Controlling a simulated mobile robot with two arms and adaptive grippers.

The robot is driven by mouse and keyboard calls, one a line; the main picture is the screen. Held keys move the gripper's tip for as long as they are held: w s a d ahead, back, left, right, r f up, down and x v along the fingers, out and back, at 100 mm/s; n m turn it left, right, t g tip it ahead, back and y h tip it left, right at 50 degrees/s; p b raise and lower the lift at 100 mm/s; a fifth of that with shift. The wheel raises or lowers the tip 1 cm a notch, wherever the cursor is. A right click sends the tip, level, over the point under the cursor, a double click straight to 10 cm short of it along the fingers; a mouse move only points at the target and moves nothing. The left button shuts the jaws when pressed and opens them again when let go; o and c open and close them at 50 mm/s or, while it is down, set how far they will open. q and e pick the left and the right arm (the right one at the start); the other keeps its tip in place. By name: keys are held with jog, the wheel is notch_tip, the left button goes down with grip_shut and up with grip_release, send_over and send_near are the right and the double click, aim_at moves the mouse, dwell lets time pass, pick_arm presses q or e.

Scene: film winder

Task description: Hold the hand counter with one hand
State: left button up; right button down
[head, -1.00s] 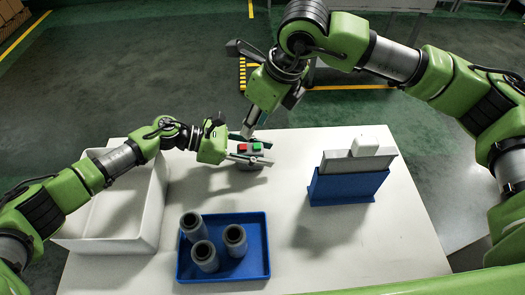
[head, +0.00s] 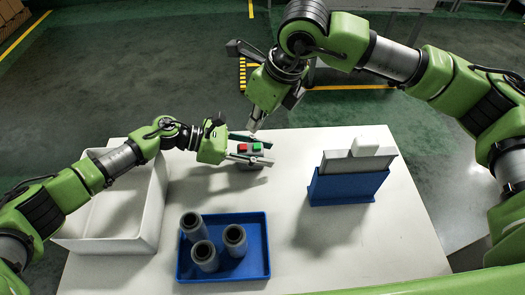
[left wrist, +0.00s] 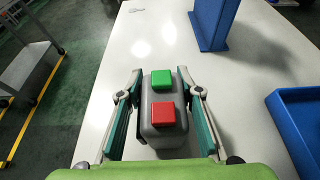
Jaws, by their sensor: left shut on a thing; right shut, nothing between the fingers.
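The hand counter is a grey box with a red and a green button (head: 249,149). It stands near the back edge of the white table. My left gripper (head: 266,153) is shut on it, one finger on each side. In the left wrist view the grey counter (left wrist: 161,92) sits between the two teal-padded fingers (left wrist: 163,88), with both buttons facing the camera. My right gripper (head: 254,126) is shut and empty, just behind and above the counter, with its fingertips apart from it.
A blue tray (head: 258,268) with several grey cylinders stands at the front. A white bin (head: 100,243) is at the left. A blue holder (head: 345,187) with a grey plate and a white block stands at the right. The table's right front is clear.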

aim_at(245, 148)
dwell(0.9)
jog(key=a+n+t+y, duration=0.1)
jog(key=n, duration=0.1)
jog(key=w+a+r+n+t+y, duration=0.1)
jog(key=n+t, duration=0.1)
jog(key=w+a+n+t+y, duration=0.1)
jog(key=n, duration=0.2)
jog(key=shift+r, duration=0.35)
jog(key=shift+f, duration=0.1)
jog(key=shift+f, duration=4.3)
jog(key=shift+s+f, duration=0.1)
